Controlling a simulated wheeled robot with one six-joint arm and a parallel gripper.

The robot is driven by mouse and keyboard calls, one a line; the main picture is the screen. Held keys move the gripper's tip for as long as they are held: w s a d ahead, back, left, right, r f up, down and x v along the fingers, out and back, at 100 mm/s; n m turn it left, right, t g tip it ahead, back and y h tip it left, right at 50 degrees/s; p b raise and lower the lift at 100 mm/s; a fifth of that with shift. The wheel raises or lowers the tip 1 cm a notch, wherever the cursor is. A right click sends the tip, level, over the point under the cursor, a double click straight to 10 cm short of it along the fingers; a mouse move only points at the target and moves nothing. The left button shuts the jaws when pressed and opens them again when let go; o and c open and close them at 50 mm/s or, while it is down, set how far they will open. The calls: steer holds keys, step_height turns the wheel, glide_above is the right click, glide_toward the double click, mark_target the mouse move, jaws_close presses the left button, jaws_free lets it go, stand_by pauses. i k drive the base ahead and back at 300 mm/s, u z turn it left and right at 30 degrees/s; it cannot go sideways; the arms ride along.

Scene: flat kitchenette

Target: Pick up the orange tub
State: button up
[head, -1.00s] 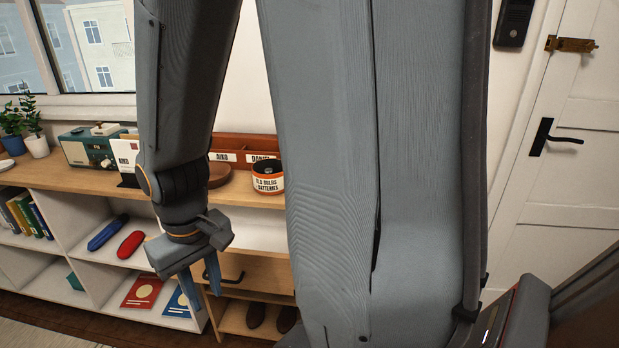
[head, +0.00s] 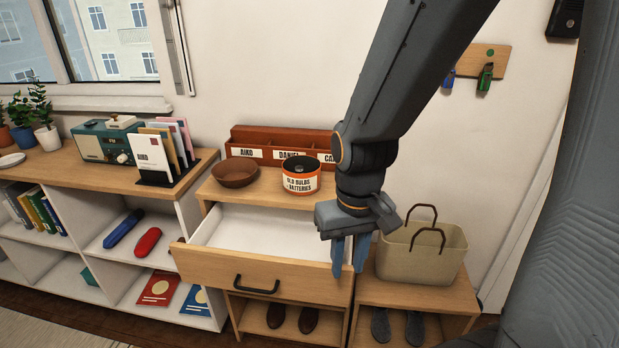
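The orange tub (head: 301,182) is a short round can with a dark rim and a white label reading "OLD BULBS & BATTERIES". It stands upright on the wooden cabinet top (head: 262,197), in front of the letter rack, with something grey inside it. My gripper (head: 349,268) points down, to the right of the tub and nearer to me, lower than the cabinet top. Its two blue-grey fingers are apart with nothing seen between them. It appears in front of the right end of the open drawer, and does not touch the tub.
The drawer (head: 265,232) below the tub is pulled out and looks empty. A brown bowl (head: 235,173) stands left of the tub; a reddish letter rack (head: 262,139) is behind. A beige basket (head: 425,262) stands right of my gripper. A letter holder (head: 157,178) is further left.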

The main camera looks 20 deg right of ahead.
mark_target(308, 183)
steer(key=z, duration=0.05)
steer(key=k, duration=0.5)
steer(key=u, duration=0.75)
steer(key=i, duration=0.15)
steer(key=u, duration=0.15)
